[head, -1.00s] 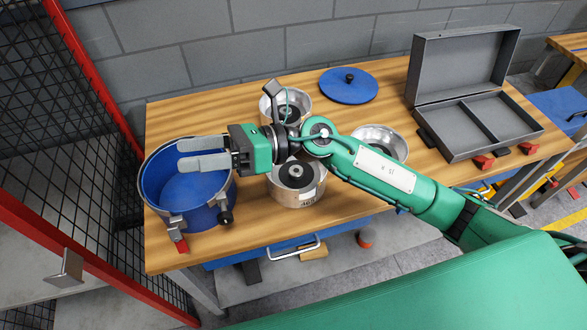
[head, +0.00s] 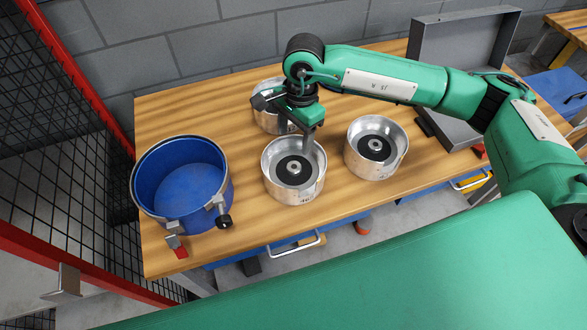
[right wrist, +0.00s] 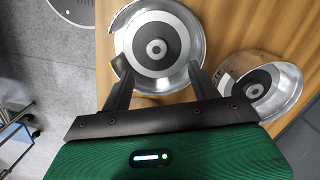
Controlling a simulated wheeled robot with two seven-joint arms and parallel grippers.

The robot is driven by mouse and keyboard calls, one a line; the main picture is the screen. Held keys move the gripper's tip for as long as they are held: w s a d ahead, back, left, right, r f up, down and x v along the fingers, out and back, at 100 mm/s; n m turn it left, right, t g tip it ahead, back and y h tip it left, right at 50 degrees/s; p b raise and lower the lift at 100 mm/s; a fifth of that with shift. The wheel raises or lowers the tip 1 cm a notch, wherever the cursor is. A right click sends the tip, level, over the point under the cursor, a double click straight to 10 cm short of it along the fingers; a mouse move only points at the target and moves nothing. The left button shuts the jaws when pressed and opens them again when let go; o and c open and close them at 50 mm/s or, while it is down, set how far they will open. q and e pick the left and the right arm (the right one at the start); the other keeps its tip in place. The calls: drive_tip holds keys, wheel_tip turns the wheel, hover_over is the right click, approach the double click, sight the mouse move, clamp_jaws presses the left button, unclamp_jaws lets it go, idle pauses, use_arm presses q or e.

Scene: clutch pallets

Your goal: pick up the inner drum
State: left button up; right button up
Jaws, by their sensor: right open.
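Three silver metal drums with dark round hubs stand on the wooden workbench. The front middle drum (head: 276,186) has my right gripper (head: 307,147) pointing down at its back right rim. In the right wrist view, the open fingers (right wrist: 161,73) reach over the near rim of that drum (right wrist: 122,35); I cannot tell whether they touch it. A third drum (head: 264,117) stands behind, partly hidden by my right wrist. My left gripper is not in view.
An open blue pot (head: 150,205) with clamps stands at the bench's left end, beside the red-framed mesh fence (head: 55,52). A grey case (head: 462,55) stands open at the back right. Bare bench (head: 330,205) shows between the drums and the front edge.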

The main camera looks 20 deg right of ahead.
drive_tip(key=p, duration=0.1)
hover_over(293, 166)
drive_tip(key=f, duration=0.4)
drive_tip(key=shift+w+d+f, duration=0.1)
drive_tip(key=shift+w+f, duration=0.2)
drive_tip(key=shift+s+d+f+p, duration=0.1)
drive_tip(key=shift+s+f+p, duration=0.05)
drive_tip(key=shift+f+p, duration=0.35)
drive_tip(key=f, duration=0.1)
drive_tip(key=f+p, duration=0.2)
drive_tip(key=shift+s+d+f, duration=0.1)
drive_tip(key=shift+s, duration=0.15)
drive_tip(key=shift+f, duration=0.6)
drive_tip(key=c, duration=1.3)
drive_tip(key=shift+w+r, duration=0.2)
clamp_jaws()
